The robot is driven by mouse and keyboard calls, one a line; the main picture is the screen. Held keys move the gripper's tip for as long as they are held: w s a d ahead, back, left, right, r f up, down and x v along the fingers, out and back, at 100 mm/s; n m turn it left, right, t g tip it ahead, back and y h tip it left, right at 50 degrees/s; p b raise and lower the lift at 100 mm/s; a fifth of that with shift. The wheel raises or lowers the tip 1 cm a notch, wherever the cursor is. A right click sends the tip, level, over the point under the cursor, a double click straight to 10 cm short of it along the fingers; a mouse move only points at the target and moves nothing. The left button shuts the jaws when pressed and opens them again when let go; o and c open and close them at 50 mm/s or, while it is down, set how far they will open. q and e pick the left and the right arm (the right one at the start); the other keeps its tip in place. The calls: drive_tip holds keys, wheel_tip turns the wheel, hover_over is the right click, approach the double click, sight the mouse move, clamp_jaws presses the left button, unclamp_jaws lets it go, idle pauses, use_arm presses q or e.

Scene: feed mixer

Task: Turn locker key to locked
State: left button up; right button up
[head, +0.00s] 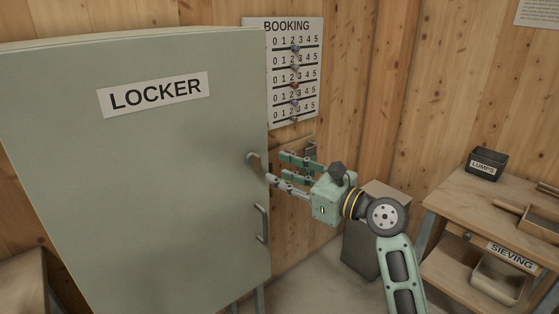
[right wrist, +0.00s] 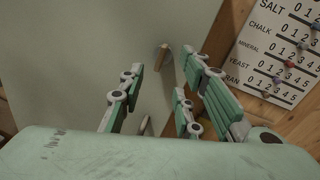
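The grey-green locker (head: 150,190) fills the left of the head view, with its door shut and a LOCKER label. Its small brownish key (head: 254,162) sits near the right edge of the door, tilted slightly off vertical; it also shows in the right wrist view (right wrist: 161,56). My right gripper (head: 278,168) is open, its fingers pointing at the door edge. One fingertip is close to the key; I cannot tell whether they touch. In the right wrist view the spread fingers (right wrist: 165,82) have the key just beyond them, with nothing held. My left gripper is not in view.
A door handle (head: 262,224) is below the key. A BOOKING board (head: 310,85) with number rows hangs on the wooden wall behind. A grey bin (head: 358,244) and a wooden SIEVING bench (head: 455,205) with a black LUMPS box (head: 487,164) stand to the right.

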sight(259, 166)
drive_tip(key=x, duration=0.7)
drive_tip(key=shift+a+p, duration=0.3)
drive_tip(key=shift+a, duration=0.05)
drive_tip(key=shift+c, duration=0.5)
clamp_jaws()
